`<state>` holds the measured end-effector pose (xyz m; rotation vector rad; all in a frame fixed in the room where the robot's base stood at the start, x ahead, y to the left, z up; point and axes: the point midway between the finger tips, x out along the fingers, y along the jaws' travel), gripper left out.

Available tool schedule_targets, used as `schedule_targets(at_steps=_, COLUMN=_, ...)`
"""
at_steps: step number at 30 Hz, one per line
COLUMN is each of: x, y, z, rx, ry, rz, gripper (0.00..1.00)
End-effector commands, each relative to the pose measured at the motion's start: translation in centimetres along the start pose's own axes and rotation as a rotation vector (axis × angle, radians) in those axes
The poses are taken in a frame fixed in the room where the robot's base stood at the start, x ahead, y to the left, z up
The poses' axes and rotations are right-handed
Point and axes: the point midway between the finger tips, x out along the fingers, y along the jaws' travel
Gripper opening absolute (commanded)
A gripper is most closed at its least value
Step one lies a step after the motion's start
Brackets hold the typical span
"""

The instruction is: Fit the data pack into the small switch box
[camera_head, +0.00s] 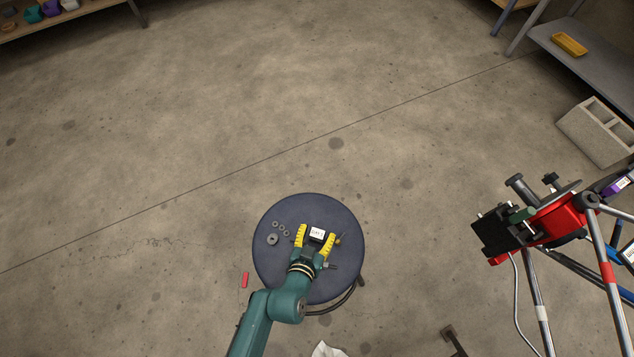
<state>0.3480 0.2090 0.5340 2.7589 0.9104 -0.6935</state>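A small white block with a dark printed label (317,233), which looks like the data pack, is at the round dark-blue stool top (275,212). My gripper (316,235) reaches over the stool from below, its two yellow fingers spread on either side of the block. The fingers look open, with narrow gaps beside the block; contact is hard to tell at this size. I cannot surely identify the small switch box. A black box-like part (494,232) sits at the left end of the red assembly on the tube frame at right.
Several grey rings and a round grey part (272,239) lie on the stool's left side. A red bar (245,280) lies on the floor. The tube frame (597,250) stands at right, near a concrete block (598,132). Open floor lies between stool and frame.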

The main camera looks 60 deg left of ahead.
Motion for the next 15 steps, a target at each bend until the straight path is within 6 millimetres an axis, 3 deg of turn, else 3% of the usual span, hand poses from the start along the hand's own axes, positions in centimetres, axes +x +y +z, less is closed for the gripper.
schedule_targets(at_steps=8, x=-0.6, y=0.0, z=-0.4, rx=-0.001, ry=-0.002, rz=0.0, gripper=0.65)
schedule_targets(at_steps=15, x=-6.3, y=0.0, z=-0.3, rx=-0.002, ry=-0.004, rz=-0.001, gripper=0.65)
